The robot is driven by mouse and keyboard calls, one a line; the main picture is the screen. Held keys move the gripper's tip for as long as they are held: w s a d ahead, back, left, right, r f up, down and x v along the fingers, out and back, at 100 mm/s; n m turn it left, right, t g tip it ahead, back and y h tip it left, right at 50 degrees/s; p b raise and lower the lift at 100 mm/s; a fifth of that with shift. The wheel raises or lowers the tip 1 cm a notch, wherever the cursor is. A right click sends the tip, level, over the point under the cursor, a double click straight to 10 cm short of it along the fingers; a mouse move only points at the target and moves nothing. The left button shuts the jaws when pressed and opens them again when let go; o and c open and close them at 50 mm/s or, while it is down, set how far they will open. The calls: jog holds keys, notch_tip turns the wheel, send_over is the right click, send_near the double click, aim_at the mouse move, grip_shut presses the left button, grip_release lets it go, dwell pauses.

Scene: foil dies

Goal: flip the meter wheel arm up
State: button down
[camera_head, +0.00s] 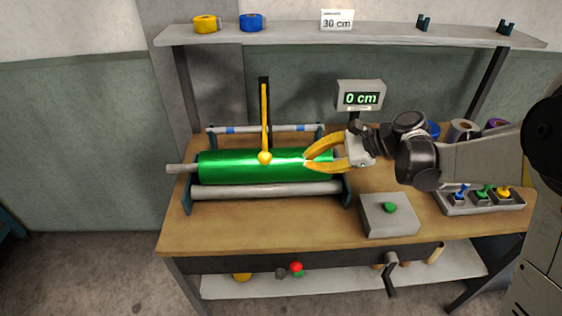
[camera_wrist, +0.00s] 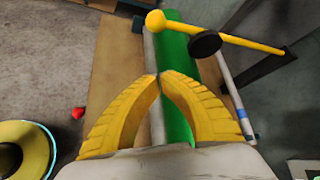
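The meter wheel arm (camera_head: 265,120) is a yellow rod with a round yellow knob (camera_head: 265,157). It runs from a black post (camera_head: 263,88) behind the roll forward to the knob, which shows over the green foil roll (camera_head: 225,167). In the wrist view the arm (camera_wrist: 248,42) crosses the roll near the top, with a black wheel (camera_wrist: 205,44) under it. I cannot tell whether the wheel touches the foil. My gripper (camera_head: 306,161) has yellow fingers, tips together, empty, over the roll's right part, right of the knob. Its tips (camera_wrist: 159,76) also meet in the wrist view.
A display (camera_head: 360,98) reads 0 cm behind the roll. A grey box with a green button (camera_head: 390,208) stands front right on the wooden bench (camera_head: 270,225). A tray of switches (camera_head: 480,203) is farther right. A shelf (camera_head: 380,38) spans above.

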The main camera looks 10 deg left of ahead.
jog(key=b+x, duration=0.4)
jog(key=x, duration=0.6)
jog(key=r, duration=0.1)
jog(key=s+r, duration=0.2)
jog(key=shift+a+r, duration=0.15)
jog(key=shift+a, duration=0.15)
